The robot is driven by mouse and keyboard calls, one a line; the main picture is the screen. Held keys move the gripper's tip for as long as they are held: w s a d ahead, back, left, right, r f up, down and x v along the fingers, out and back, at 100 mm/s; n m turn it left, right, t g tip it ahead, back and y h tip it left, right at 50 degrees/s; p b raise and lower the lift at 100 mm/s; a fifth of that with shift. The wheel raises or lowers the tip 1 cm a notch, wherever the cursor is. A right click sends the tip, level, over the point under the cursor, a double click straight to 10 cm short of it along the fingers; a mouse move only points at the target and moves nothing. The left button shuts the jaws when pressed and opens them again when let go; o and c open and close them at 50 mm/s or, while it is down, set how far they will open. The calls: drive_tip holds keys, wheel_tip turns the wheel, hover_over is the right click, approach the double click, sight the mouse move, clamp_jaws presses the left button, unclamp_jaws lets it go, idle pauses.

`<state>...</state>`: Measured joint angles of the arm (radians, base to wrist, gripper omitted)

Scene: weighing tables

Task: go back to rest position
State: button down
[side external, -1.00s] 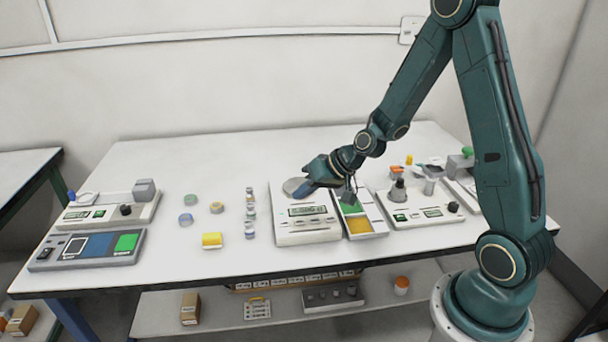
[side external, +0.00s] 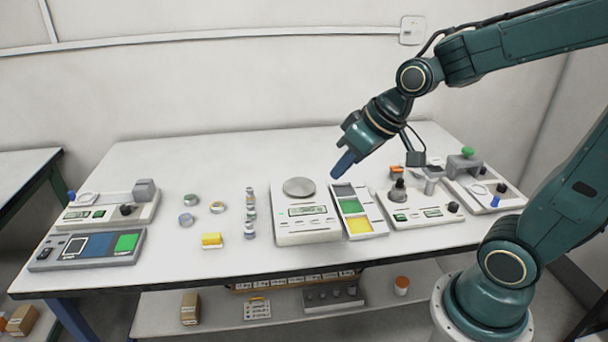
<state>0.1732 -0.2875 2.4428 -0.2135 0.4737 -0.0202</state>
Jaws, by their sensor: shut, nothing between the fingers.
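My gripper (side external: 338,171) is shut and empty. Its blue fingers point down and to the left, and it hangs in the air above the far end of the sorting tray (side external: 374,235). The weighing scale (side external: 306,235) with its round metal pan (side external: 299,187) stands just left of the tray. The pan is bare and in full view. My gripper is apart from both.
The white table (side external: 190,162) carries several devices: a stirrer-like unit (side external: 428,213) right of the tray and a panel with coloured pads (side external: 88,248) at left. Small vials (side external: 250,213), tape rings (side external: 217,207) and a yellow block (side external: 211,239) lie left of the scale.

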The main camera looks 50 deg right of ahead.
drive_tip(key=s+r+h, duration=0.1)
drive_tip(key=s+r, duration=0.3)
drive_tip(key=s, duration=0.8)
drive_tip(key=shift+r, duration=0.2)
